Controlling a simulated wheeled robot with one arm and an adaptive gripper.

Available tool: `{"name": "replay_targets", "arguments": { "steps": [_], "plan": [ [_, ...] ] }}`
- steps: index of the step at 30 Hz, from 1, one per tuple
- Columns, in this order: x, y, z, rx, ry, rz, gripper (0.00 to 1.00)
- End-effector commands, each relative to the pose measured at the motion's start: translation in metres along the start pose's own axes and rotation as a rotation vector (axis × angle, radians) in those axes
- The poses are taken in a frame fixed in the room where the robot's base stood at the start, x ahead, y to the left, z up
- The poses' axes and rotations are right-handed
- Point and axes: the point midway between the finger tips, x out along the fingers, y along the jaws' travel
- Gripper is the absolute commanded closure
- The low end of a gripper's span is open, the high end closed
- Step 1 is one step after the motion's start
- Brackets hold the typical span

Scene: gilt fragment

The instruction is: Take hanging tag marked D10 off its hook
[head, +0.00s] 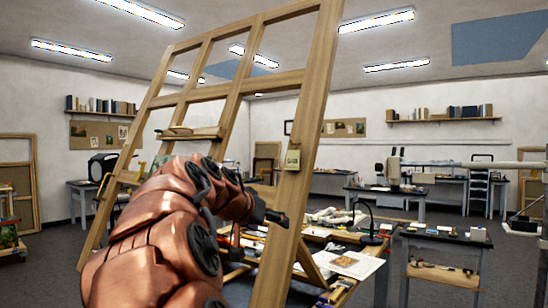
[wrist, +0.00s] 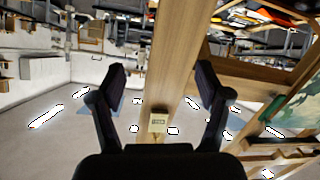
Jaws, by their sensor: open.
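A small pale yellowish tag (head: 292,158) hangs on the front of the right upright of a wooden easel frame (head: 305,130). In the wrist view, which is upside down, the tag (wrist: 157,122) shows low in the middle against the wooden upright (wrist: 170,60). Its marking is too small to read, and its hook cannot be made out. My gripper (wrist: 162,80) is open and empty, its two dark fingers spread on either side of the upright in the picture. In the head view my gripper (head: 272,215) is by the upright, below the tag and apart from it.
A cluttered worktable (head: 345,262) with papers stands behind the easel, with a dark desk lamp (head: 371,225). A small grey side table (head: 445,240) is at the right. A wooden ledge (head: 190,133) crosses the easel at left. The air in front of the tag looks clear.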

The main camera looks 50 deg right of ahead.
Motion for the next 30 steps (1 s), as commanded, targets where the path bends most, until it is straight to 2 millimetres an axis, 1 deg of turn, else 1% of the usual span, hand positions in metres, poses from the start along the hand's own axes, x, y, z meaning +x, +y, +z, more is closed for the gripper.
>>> {"name": "replay_targets", "arguments": {
  "steps": [1,3,6,9,12,16,18,23,26,30],
  "plan": [
    [0.005,0.004,-0.026,0.029,0.052,0.032,0.24],
    [0.008,0.008,-0.058,0.07,0.124,0.063,0.24],
    [0.012,0.01,-0.1,0.117,0.225,0.097,0.24],
    [0.013,0.01,-0.135,0.155,0.321,0.117,0.24],
    [0.017,0.008,-0.162,0.182,0.396,0.124,0.24],
    [0.017,0.005,-0.184,0.205,0.464,0.122,0.24],
    [0.018,0.005,-0.19,0.213,0.485,0.122,0.24],
    [0.021,0.003,-0.199,0.218,0.503,0.119,0.24],
    [0.03,0.005,-0.203,0.219,0.502,0.12,0.24],
    [0.047,0.009,-0.212,0.219,0.499,0.121,0.24]
  ]
}}
